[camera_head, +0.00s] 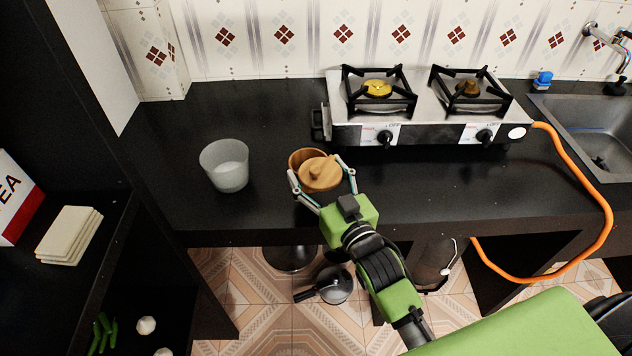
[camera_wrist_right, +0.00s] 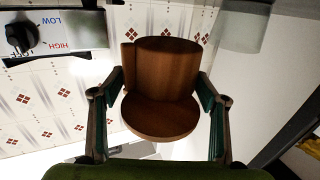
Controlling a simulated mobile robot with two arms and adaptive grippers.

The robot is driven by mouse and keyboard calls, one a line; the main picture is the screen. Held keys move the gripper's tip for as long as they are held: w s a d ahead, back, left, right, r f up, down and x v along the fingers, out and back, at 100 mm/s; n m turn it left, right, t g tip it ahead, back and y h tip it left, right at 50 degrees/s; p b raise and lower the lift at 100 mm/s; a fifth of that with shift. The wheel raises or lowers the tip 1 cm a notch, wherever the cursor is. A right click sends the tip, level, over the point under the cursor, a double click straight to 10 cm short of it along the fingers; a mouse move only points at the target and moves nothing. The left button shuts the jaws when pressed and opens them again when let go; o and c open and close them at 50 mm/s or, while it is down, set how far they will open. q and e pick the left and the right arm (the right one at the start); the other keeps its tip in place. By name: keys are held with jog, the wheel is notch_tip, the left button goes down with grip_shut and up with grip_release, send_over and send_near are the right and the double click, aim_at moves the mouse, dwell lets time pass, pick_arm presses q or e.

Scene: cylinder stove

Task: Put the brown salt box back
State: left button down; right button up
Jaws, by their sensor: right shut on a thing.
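The brown wooden salt box (camera_head: 304,156) is round, with a round knobbed lid (camera_head: 320,175) set off to one side of its top. It shows over the black counter, in front of the stove's left end. My right gripper (camera_head: 320,168) is shut on it, one finger on each side. In the right wrist view the salt box (camera_wrist_right: 167,62) sits between the two fingers of my right gripper (camera_wrist_right: 161,90). I cannot tell whether its base touches the counter. My left gripper is not in view.
A frosted cup (camera_head: 226,166) stands left of the salt box. The two-burner stove (camera_head: 430,128) is behind and right, with an orange hose (camera_head: 588,172). A dark shelf unit at left holds a box (camera_head: 14,200) and a pale stack (camera_head: 70,235). The counter's back left is clear.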

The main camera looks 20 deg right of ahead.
jog(key=w+f, duration=0.2)
jog(key=f, duration=0.1)
jog(key=shift+w+d, duration=0.3)
jog(key=shift+w+f, duration=0.1)
jog(key=shift+f, duration=1.5)
jog(key=o, duration=1.2)
jog(key=shift+f, duration=0.15)
jog(key=shift+s, duration=0.35)
jog(key=s, duration=0.3)
jog(key=s+d, duration=0.1)
jog(key=s, duration=0.3)
jog(key=s+b, duration=0.1)
jog(key=s, duration=0.3)
jog(key=shift+s+d, duration=0.2)
